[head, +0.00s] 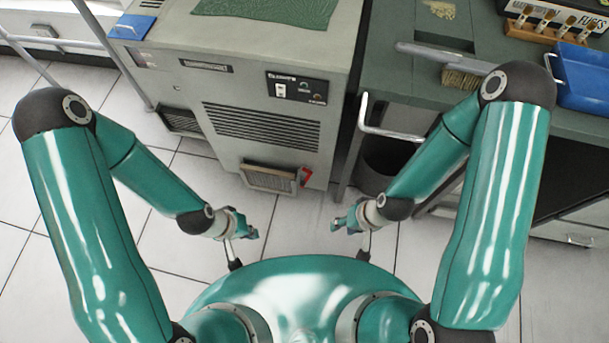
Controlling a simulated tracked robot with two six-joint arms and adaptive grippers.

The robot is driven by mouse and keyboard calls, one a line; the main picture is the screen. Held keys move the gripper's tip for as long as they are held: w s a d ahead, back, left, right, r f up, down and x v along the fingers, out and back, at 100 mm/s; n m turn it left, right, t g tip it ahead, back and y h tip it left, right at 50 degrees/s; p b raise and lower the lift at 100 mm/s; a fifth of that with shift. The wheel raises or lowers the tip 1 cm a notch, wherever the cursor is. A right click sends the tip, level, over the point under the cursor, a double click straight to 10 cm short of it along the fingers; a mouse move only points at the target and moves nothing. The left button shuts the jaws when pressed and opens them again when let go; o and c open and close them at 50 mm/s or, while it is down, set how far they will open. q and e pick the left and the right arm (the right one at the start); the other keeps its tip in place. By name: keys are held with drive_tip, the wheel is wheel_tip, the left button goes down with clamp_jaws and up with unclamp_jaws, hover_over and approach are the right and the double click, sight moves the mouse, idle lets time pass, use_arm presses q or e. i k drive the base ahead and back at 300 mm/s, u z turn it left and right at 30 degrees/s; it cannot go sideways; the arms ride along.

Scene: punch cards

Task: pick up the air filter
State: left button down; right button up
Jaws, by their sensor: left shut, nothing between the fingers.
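The air filter (269,178) is a framed, pleated beige panel with a red tab at its right end. It sits low at the front of the grey machine (262,100), near the floor. Whether it is in a slot or leans against the machine I cannot tell. My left gripper (252,235) is shut and empty, in front of the filter and a little to its left, apart from it. My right gripper (337,226) is to the right of the filter, also apart from it. Its fingers are too small to read.
A green workbench (420,88) stands at the right, with a brush (462,78) and a blue tray (583,78) on it. A dark bin (384,160) is under it. A metal handle (385,131) juts from the bench. The tiled floor (290,228) between my grippers is clear.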

sight(258, 176)
drive_tip(key=z, duration=2.25)
drive_tip(key=k, duration=0.25)
drive_tip(key=u, duration=0.85)
drive_tip(key=k, duration=1.05)
drive_tip(key=u, duration=0.1)
drive_tip(key=i, duration=0.85)
drive_tip(key=z, duration=0.15)
